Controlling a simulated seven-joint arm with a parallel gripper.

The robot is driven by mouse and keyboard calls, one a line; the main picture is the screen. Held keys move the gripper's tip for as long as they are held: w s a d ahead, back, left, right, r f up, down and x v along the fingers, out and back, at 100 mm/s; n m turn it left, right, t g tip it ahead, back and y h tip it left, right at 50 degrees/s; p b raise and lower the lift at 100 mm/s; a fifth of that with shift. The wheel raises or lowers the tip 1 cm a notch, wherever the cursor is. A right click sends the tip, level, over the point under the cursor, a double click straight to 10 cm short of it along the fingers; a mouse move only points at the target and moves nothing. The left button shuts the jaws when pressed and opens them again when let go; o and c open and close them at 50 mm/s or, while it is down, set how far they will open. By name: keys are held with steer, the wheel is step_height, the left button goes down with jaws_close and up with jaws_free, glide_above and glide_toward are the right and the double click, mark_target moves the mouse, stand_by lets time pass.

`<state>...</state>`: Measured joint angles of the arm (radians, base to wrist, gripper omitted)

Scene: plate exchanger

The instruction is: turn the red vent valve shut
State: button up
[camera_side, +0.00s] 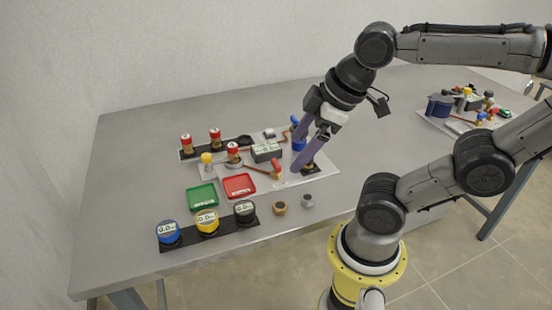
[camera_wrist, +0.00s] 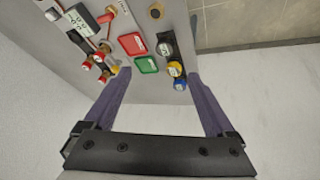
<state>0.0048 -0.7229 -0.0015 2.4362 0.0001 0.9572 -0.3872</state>
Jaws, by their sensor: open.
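A small red-handled valve (camera_side: 277,168) stands upright on the light board near its front right part. It also shows near the top of the wrist view (camera_wrist: 109,13). Other red-topped fittings (camera_side: 232,149) stand further left and behind, so I cannot be sure by looks alone which is the vent valve. My gripper (camera_side: 295,156) is open and empty, its purple fingers pointing down to the right of the red handle in the side view. In the wrist view my gripper (camera_wrist: 157,76) has its fingers wide apart, with the red handle outside them.
A red tray (camera_side: 239,185) and a green tray (camera_side: 201,197) lie left of the valve. Blue, yellow and black gauges (camera_side: 207,222) stand along the front edge. A blue-handled valve (camera_side: 297,135) is close behind my fingers. The table's left side is clear.

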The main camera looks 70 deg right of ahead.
steer(key=w+d+r+n+g, duration=0.1)
steer(key=w+d+r+n, duration=0.1)
steer(key=w+n, duration=0.1)
steer(key=n+g, duration=0.2)
steer(key=g, duration=0.2)
glide_above(276, 163)
step_height(276, 163, down, 6)
step_height(276, 163, down, 13)
steer(key=shift+f, duration=0.2)
steer(key=c, duration=1.4)
